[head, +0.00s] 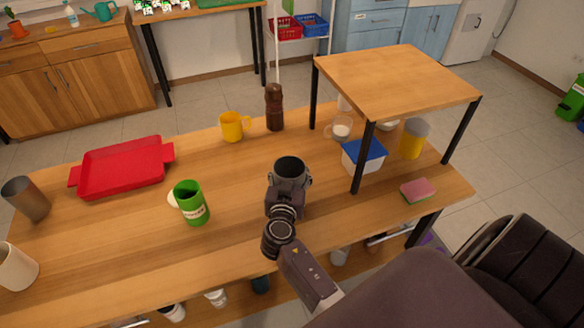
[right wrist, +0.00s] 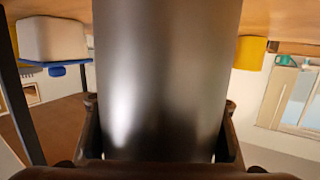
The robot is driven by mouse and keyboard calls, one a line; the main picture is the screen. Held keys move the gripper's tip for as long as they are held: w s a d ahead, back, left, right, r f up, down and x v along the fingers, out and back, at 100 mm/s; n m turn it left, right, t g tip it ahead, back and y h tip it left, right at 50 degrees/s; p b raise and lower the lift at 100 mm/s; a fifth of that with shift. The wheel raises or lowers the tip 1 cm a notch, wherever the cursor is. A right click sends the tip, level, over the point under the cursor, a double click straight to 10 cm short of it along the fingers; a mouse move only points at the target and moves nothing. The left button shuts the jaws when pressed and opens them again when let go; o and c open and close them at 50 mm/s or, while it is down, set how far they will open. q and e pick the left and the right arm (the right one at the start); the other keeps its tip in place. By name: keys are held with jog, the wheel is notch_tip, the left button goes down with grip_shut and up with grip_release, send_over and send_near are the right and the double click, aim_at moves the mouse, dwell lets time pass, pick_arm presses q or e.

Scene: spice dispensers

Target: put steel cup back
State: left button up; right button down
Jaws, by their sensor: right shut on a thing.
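The steel cup (head: 293,167) is upright in my right gripper (head: 289,188), over the middle of the wooden table (head: 110,235). My right gripper is shut on its side. In the right wrist view the grey metal wall of the cup (right wrist: 168,80) fills the middle, with a finger on each side. I cannot tell whether its base touches the table. Another greyish metal-looking cup (head: 25,200) stands at the table's left end. My left gripper does not show.
A green can (head: 191,203), red tray (head: 125,168), yellow mug (head: 233,127) and brown grinder (head: 274,107) stand left of and behind the held cup. A raised wooden shelf (head: 395,78) on black legs is at right, with a blue-lidded box (head: 363,158) under it. A sponge (head: 418,190) lies right.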

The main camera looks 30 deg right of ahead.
jog(key=shift+w+d+f, duration=0.2)
jog(key=shift+f, duration=0.15)
jog(key=c, duration=1.6)
grip_release()
jog(key=shift+s, duration=0.1)
jog(key=shift+o, duration=1.2)
jog(key=shift+s+a+r, duration=0.1)
jog(key=shift+a+r, duration=0.05)
jog(key=shift+r, duration=0.05)
jog(key=shift+o, duration=3.1)
jog(key=shift+f, duration=0.1)
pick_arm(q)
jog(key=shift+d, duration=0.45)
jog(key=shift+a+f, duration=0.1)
